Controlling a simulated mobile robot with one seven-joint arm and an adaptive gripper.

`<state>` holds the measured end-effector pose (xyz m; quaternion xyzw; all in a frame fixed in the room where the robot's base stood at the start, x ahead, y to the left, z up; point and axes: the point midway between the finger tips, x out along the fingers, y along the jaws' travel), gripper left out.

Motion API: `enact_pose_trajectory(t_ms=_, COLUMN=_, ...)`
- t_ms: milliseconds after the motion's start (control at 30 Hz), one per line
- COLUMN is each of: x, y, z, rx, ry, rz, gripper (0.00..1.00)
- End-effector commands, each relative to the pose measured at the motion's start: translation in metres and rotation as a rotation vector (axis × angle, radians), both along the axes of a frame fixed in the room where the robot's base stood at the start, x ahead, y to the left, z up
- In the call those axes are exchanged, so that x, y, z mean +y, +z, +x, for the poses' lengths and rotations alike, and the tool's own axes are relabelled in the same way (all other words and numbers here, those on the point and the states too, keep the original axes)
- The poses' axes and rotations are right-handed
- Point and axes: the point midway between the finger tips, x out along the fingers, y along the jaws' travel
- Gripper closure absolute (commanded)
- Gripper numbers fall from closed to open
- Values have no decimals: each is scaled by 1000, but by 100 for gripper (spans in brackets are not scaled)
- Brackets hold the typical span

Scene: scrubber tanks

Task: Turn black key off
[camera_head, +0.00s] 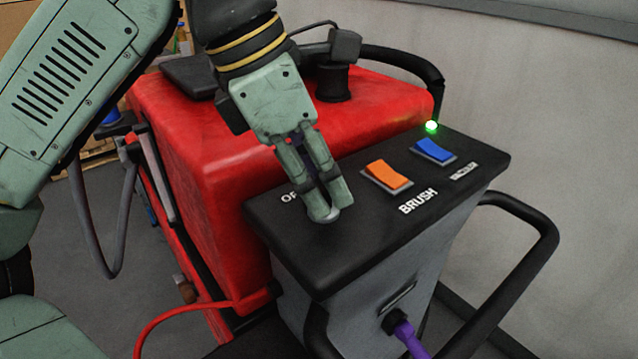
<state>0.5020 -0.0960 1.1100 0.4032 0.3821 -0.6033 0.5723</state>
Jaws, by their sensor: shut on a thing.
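My gripper (322,205) points down at the left part of the black control panel (345,258) on the scrubber. Its fingers are closed together over a round metal key switch (325,216), whose grey rim shows just below the fingertips. The black key itself is hidden between the fingers, so its angle cannot be seen. A white label beside the fingers is partly covered; only its first letters show.
An orange rocker switch (388,176) marked BRUSH and a blue rocker switch (434,151) sit right of my gripper. A green light (432,126) glows behind them. The red tank (215,150) rises behind the panel. A black handle (545,240) loops out at the right.

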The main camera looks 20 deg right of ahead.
Motion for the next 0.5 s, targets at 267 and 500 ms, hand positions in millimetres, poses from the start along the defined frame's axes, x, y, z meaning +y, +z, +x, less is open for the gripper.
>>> enact_pose_trajectory(t_ms=267, x=0, y=-2, z=-1, rx=-2, ry=234, rz=3, gripper=98)
enact_pose_trajectory(t_ms=500, x=0, y=-1, z=-2, rx=-1, ry=373, rz=2, gripper=98)
